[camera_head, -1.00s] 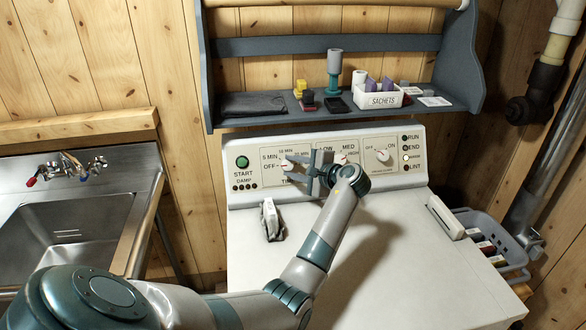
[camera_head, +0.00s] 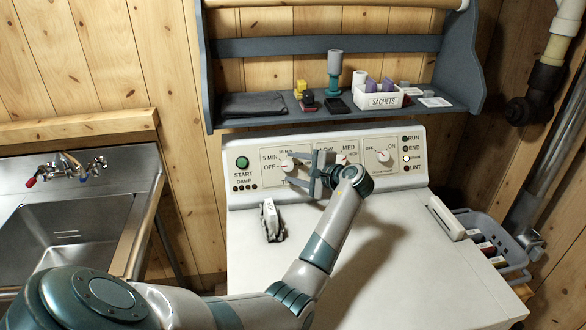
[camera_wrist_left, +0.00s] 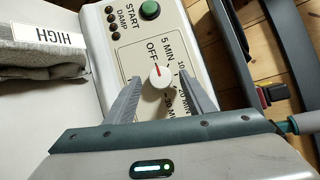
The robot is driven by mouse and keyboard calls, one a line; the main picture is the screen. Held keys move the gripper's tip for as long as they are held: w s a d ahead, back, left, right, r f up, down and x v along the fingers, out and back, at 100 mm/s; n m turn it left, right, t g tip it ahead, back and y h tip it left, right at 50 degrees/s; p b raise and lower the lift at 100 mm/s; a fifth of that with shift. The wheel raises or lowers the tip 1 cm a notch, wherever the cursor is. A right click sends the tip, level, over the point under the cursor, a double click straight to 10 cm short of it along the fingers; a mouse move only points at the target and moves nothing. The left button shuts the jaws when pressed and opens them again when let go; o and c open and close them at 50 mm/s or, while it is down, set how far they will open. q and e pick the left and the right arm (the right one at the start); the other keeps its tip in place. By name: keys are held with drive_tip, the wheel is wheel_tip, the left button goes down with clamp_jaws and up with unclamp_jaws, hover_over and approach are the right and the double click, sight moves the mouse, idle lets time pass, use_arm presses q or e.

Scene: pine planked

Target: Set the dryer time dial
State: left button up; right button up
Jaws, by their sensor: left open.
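The time dial (camera_head: 287,163) is a white round knob with a red pointer on the dryer's control panel (camera_head: 227,170), ringed by OFF and minute marks. In the left wrist view the dial (camera_wrist_left: 160,77) has its pointer toward the OFF label. My left gripper (camera_head: 294,168) is open in front of the panel. In the wrist view its fingers (camera_wrist_left: 161,84) stand on either side of the dial, with a visible gap on both sides. The gripper partly hides the middle of the panel in the head view. My right gripper is not in view.
A green START button (camera_head: 242,162) sits left of the dial, and an OFF/ON knob (camera_head: 383,155) to the right. A grey folded item (camera_head: 271,220) with a HIGH label lies on the dryer top (camera_head: 400,270). A blue-grey shelf (camera_head: 440,105) with small items hangs above.

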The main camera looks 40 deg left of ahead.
use_arm(q)
drive_tip(key=b+v, duration=0.5)
drive_tip(key=v, duration=1.1)
drive_tip(key=shift+d, duration=0.3)
drive_tip(key=shift+s+a, duration=0.1)
drive_tip(key=shift+s, duration=0.05)
